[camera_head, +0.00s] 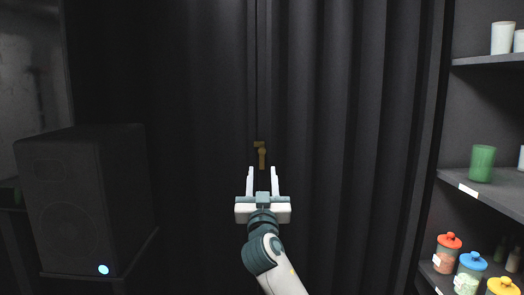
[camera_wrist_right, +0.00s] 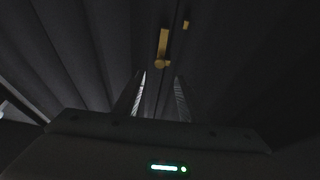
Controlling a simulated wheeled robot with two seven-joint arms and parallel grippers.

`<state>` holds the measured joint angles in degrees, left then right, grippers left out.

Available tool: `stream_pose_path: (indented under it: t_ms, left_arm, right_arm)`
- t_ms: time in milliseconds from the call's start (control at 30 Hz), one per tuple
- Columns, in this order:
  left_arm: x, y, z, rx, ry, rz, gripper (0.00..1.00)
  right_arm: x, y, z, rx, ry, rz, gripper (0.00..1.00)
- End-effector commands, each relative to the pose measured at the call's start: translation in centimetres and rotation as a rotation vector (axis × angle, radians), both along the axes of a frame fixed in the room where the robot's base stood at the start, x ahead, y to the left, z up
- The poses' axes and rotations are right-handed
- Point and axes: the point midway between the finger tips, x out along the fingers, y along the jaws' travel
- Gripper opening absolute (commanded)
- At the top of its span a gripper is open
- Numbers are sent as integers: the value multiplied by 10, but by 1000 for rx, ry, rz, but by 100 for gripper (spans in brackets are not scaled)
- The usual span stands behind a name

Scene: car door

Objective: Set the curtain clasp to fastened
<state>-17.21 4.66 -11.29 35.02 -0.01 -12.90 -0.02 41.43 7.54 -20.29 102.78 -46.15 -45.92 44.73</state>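The curtain clasp (camera_head: 261,152) is a small brass-coloured piece at the middle seam of the dark curtain (camera_head: 330,110). In the right wrist view the clasp shows as a brass bar with a round end (camera_wrist_right: 162,50), lying along the seam, with a separate small brass piece (camera_wrist_right: 186,24) to its upper right. The two pieces look apart there. My right gripper (camera_head: 262,182) is open and empty, just below the clasp in the head view, its fingers pointing at the curtain. Its fingers also show in the right wrist view (camera_wrist_right: 160,97). My left gripper is not in view.
A large dark speaker (camera_head: 85,200) stands on a stand at the left. At the right are shelves (camera_head: 490,190) with a green cup (camera_head: 482,163), a white cup (camera_head: 502,38) and several lidded jars (camera_head: 469,270). The space in front of the curtain looks clear.

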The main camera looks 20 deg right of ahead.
Motion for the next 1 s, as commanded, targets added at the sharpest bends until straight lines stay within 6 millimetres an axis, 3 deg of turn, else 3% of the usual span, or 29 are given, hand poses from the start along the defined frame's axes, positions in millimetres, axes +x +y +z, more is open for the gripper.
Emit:
stream_pose_path:
  t_ms: [300,500,700,1000]
  left_arm:
    - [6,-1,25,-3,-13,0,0]
    - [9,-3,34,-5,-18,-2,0]
    - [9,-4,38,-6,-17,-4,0]
    - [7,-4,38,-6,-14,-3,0]
  right_arm:
    - [51,-15,26,-2,1,-2,38]
    - [75,-21,35,-1,0,0,38]
    - [86,-25,38,-1,0,0,38]
    - [88,-25,38,1,0,0,38]
